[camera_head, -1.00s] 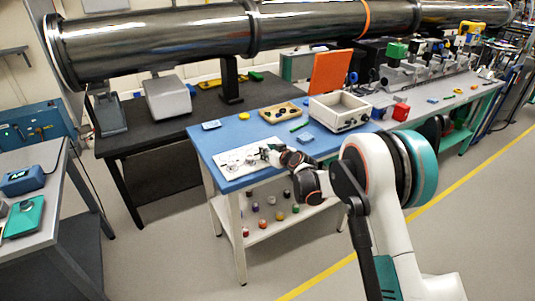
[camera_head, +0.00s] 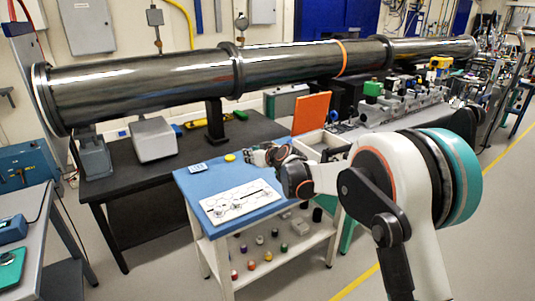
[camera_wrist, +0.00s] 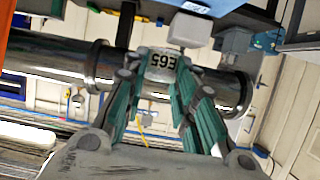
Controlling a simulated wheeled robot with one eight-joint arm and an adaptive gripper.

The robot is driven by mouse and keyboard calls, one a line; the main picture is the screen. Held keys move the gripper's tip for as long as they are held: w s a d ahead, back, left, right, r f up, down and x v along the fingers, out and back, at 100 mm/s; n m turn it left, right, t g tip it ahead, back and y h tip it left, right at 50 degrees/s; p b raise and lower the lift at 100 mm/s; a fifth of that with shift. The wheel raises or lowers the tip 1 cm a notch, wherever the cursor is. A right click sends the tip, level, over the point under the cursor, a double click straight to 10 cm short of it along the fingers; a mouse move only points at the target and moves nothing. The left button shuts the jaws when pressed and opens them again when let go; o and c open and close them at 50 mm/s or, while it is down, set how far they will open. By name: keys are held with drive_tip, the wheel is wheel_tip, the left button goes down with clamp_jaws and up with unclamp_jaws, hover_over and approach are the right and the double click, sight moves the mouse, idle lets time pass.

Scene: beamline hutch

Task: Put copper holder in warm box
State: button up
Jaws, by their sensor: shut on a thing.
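My gripper (camera_wrist: 158,68) is shut on a small pale grey piece (camera_wrist: 157,60) with dark characters on it, seen in the wrist view. I cannot tell from its colour whether it is the copper holder. In the head view my gripper (camera_head: 256,155) is above the back right part of the blue table, near the open pale box (camera_head: 318,143). The box has an upright orange lid (camera_head: 311,112) at its back. My arm hides much of the box. An orange edge (camera_wrist: 4,25) shows at the left of the wrist view.
A white sheet with round marks (camera_head: 240,203) lies on the blue tabletop (camera_head: 200,183). A yellow disc (camera_head: 230,157) and a small blue item (camera_head: 197,168) lie towards the back. A long dark metal pipe (camera_head: 140,88) runs behind. Several coloured jars stand on the lower shelf.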

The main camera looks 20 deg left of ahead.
drive_tip(key=s+d+m+t+h, duration=0.1)
drive_tip(key=s+d+m, duration=0.1)
drive_tip(key=d, duration=1.2)
drive_tip(key=s+d+m+t+h, duration=0.1)
drive_tip(key=s+d+h, duration=0.1)
drive_tip(key=d, duration=1.2)
drive_tip(key=s+d+m+t+h, duration=0.1)
drive_tip(key=s+d, duration=0.7)
drive_tip(key=d, duration=0.3)
drive_tip(key=s+d+m+t+h+b, duration=0.1)
drive_tip(key=s+d+m+h, duration=0.1)
drive_tip(key=s+d, duration=0.6)
drive_tip(key=d, duration=0.3)
drive_tip(key=shift+s, duration=0.25)
drive_tip(key=shift+d, duration=0.1)
